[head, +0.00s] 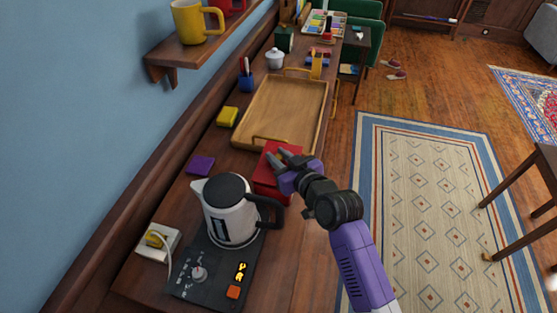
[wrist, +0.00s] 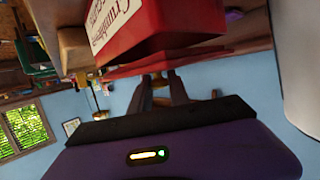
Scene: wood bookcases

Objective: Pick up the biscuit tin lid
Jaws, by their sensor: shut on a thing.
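The red biscuit tin (head: 268,186) stands on the wooden counter, just behind the kettle. Its red lid (head: 286,148) is at the top, partly covered by my gripper (head: 276,157). In the wrist view the tin (wrist: 170,22) shows its cream lettered label, and the lid (wrist: 190,58) is a red slab at its edge. My gripper's fingers (wrist: 160,80) reach to the lid and are shut on it. The fingertips are partly hidden by the lid.
A white kettle (head: 231,217) on a dark hotplate stands close in front of the tin. A wooden tray (head: 290,98) lies behind it. A purple block (head: 201,165) and a yellow block (head: 227,116) lie near the wall.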

